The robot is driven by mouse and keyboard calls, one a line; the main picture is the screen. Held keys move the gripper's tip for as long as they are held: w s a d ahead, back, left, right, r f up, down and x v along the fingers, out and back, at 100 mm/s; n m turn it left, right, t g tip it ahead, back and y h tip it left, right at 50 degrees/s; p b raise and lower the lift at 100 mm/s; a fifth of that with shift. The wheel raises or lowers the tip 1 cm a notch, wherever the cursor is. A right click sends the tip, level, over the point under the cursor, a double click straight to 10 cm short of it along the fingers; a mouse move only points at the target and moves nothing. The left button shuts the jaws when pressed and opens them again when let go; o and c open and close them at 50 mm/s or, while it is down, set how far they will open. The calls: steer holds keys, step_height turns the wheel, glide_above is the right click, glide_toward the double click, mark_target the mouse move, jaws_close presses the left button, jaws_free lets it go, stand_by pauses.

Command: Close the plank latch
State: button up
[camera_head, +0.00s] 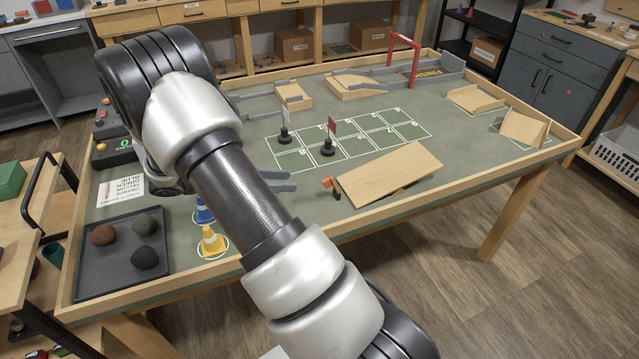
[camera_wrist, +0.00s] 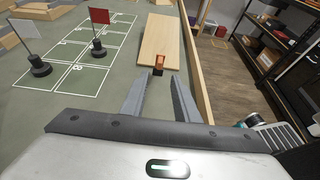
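The wooden plank (camera_head: 390,176) lies at a slant near the front edge of the table, and it also shows in the wrist view (camera_wrist: 164,35). The plank latch is a small orange piece (camera_head: 328,183) on a dark post at the plank's near left end. In the wrist view the latch (camera_wrist: 161,58) stands straight ahead, between the lines of my two fingers. My gripper (camera_head: 290,181) is to the left of the latch, with a gap between them. Its two grey fingers (camera_wrist: 160,80) are apart with nothing between them. My arm hides part of the table's left side.
A black post with a red flag (camera_head: 328,145) and one with a white flag (camera_head: 286,134) stand on the numbered grid behind the plank. The wooden table rim (camera_wrist: 195,62) runs close to the right of my gripper in the wrist view. Cones (camera_head: 212,242) stand at the left front.

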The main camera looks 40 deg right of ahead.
mark_target(330, 187)
steer(key=b+x, duration=0.1)
steer(key=x, duration=1)
steer(key=shift+d, duration=0.1)
jaws_close()
